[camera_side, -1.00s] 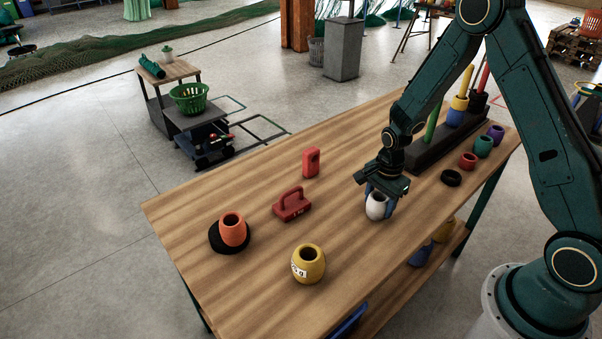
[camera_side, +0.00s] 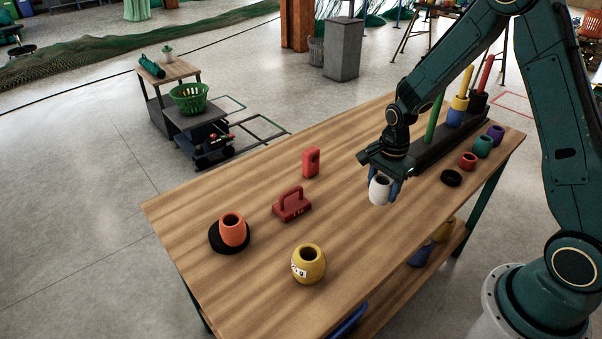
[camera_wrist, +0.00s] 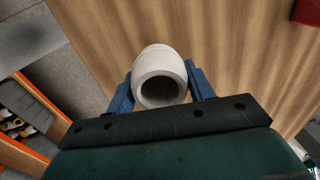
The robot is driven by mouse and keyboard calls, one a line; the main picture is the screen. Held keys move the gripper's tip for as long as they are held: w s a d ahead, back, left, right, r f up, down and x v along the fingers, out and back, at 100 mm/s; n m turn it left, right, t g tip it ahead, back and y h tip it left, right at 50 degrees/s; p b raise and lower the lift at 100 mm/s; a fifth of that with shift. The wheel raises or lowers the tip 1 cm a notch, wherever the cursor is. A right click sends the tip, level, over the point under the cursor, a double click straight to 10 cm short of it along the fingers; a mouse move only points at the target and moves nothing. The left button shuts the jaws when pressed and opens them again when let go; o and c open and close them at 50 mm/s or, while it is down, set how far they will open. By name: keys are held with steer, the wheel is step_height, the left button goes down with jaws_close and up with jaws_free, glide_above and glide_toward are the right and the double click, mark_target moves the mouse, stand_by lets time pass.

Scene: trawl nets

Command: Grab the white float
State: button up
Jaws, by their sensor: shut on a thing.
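The white float (camera_side: 379,191) is a small barrel shape with a dark hole through it. My gripper (camera_side: 384,186) is shut on it, and the float appears to be held a little above the wooden table. In the wrist view the white float (camera_wrist: 160,72) sits between the two blue fingers of my gripper (camera_wrist: 160,88), one on each side, with its hole facing the camera. The far side of the float is hidden.
A dark rack with coloured pegs (camera_side: 436,120) is behind my gripper.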

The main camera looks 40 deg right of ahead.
mark_target(384, 178)
step_height(384, 178, up, 14)
steer(key=shift+r, duration=0.25)
steer(key=shift+w+d, duration=0.1)
steer(key=shift+w, duration=0.05)
stand_by(0.7)
